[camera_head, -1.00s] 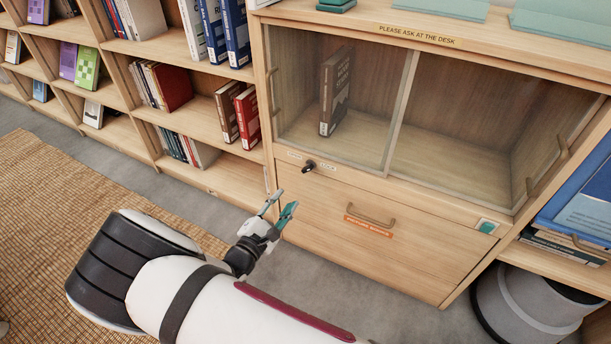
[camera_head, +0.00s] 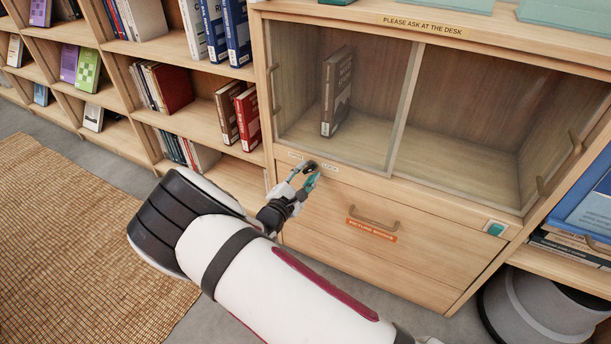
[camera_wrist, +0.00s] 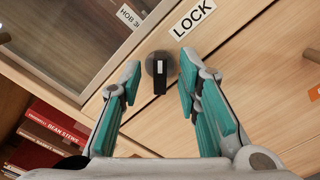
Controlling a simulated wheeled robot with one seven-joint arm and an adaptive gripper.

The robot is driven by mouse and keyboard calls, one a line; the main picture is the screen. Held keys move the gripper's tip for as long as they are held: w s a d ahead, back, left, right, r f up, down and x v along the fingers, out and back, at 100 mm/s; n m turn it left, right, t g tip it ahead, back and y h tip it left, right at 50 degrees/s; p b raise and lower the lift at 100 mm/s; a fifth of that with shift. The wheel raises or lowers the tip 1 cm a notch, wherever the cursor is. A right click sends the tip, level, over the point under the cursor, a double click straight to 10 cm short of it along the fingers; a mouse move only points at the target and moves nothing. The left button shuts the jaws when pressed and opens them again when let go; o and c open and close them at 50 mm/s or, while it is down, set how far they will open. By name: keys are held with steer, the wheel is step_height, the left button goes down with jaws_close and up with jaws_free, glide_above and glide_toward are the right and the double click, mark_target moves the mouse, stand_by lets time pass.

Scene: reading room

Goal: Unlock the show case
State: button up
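The show case (camera_head: 445,195) has two sliding glass doors, both shut, with a grey-brown book (camera_head: 336,92) standing inside. Below the glass is a lock with a black key or knob (camera_wrist: 159,72), next to a label reading LOCK (camera_wrist: 192,18). In the wrist view its black grip points down in the picture. My gripper (camera_head: 305,177) is just below the lock in the head view. In the wrist view its teal-padded fingers (camera_wrist: 158,84) are spread, with the lock grip between their tips and gaps on both sides. Whether the tips reach its depth is unclear.
A drawer handle (camera_head: 374,216) with an orange label sits right of my gripper. Bookshelves (camera_head: 200,112) stand on the left. A grey round bin (camera_head: 540,305) is at the lower right. A woven rug (camera_head: 70,240) covers the floor at left.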

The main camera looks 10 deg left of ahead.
jaws_close()
steer(key=shift+n+p, duration=0.3)
steer(key=shift+n, duration=0.1)
steer(key=n+p, duration=0.1)
steer(key=n, duration=0.1)
steer(key=shift+r+n+p, duration=0.15)
steer(key=shift+n+p, duration=0.2)
steer(key=shift+n, duration=0.05)
steer(key=n+p, duration=0.1)
steer(key=n, duration=0.2)
steer(key=shift+a+n, duration=0.1)
steer(key=shift+n, duration=0.2)
steer(key=n+p, duration=0.1)
steer(key=n, duration=0.4)
steer(key=shift+a+p, duration=0.15)
steer(key=shift+p, duration=0.25)
steer(key=n, duration=0.5)
steer(key=shift+f+n, duration=0.2)
steer(key=shift+n, duration=0.2)
steer(key=shift+a, duration=0.1)
